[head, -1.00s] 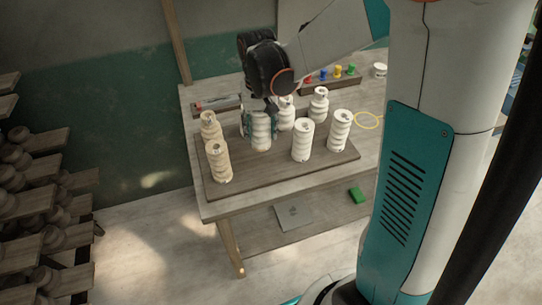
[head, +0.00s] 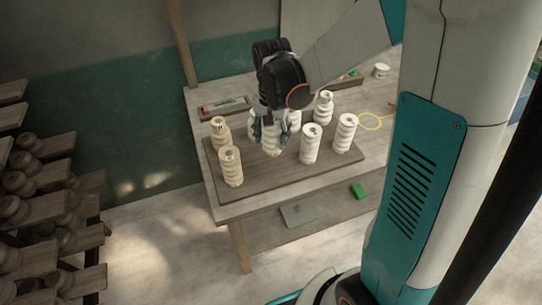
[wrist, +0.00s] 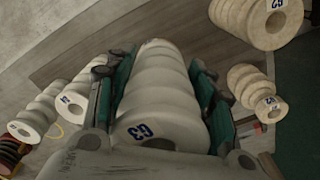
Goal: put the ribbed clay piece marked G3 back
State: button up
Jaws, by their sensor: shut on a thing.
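My gripper (wrist: 160,90) is shut on a pale ribbed clay piece (wrist: 162,100), with one green finger pad on each side of it. Its near end has a round hole and a blue mark that reads G3. In the head view my gripper (head: 271,132) and the held piece (head: 270,143) are over the left middle of a dark board (head: 255,183) on the table. The piece looks close to upright. I cannot tell whether its lower end touches the board. My fingers hide part of its sides.
Similar ribbed pieces stand around it: two on the left (head: 230,167) (head: 220,130), two on the right (head: 311,144) (head: 345,133), and others behind (head: 324,106). A tray (head: 226,108) lies behind the board. Racks (head: 45,185) stand at far left. The board's front strip is clear.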

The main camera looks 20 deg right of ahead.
notch_tip(320, 180, down, 10)
jog(key=shift+r+b, duration=0.1)
jog(key=shift+b, duration=0.9)
jog(key=shift+r, duration=0.1)
jog(key=o, duration=1.5)
jog(key=shift+o, duration=0.2)
